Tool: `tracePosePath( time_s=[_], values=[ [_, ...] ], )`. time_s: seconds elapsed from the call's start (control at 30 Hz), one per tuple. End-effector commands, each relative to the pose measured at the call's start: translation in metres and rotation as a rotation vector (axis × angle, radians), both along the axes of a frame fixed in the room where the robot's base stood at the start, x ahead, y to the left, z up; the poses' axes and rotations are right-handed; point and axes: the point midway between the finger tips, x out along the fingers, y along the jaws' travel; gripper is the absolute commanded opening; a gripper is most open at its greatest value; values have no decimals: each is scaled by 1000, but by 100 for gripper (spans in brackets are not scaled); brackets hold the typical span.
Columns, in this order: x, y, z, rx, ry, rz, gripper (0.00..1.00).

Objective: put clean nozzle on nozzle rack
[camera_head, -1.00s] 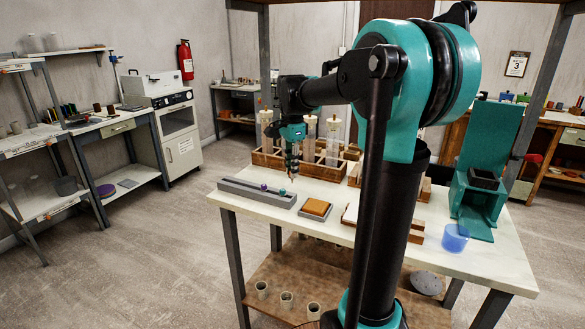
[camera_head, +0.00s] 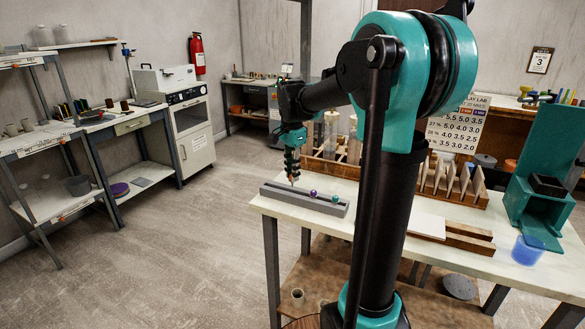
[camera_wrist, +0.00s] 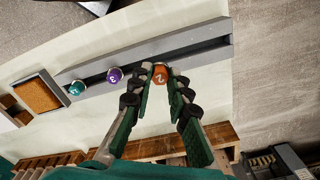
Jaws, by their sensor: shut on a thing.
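The nozzle rack (camera_head: 330,206) is a long grey bar with a slot, lying near the table's left edge; it also shows in the wrist view (camera_wrist: 205,46). A purple nozzle (camera_head: 313,194) and a teal nozzle (camera_head: 335,199) stand in it toward its right end. In the wrist view the purple one (camera_wrist: 114,75) is left of my gripper, and the teal one (camera_wrist: 77,88) is farther left. My gripper (camera_head: 293,172) points down over the rack's left part. It is shut on an orange nozzle (camera_wrist: 160,74), which appears over the slot. I cannot tell whether the nozzle touches the rack.
An orange-topped block (camera_wrist: 38,95) lies beyond the rack's teal-nozzle end. A wooden crate (camera_head: 325,168) with clear tubes stands behind the rack. A teal press (camera_head: 540,200) and a blue cup (camera_head: 527,250) are at the right. The slot beyond the orange nozzle is free.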

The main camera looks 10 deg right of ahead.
Motion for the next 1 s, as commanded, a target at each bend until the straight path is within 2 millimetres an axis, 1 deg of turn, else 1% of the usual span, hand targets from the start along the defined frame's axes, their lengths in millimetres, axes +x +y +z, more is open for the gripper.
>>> tracePosePath(
  time_s=[0.3, 0.5, 1.0],
  values=[
    [0, 0, -25, 0, 0, 0, 0],
    [0, 0, -36, 0, 0, 0, 0],
    [0, 0, -39, 0, 0, 0, 0]
  ],
)
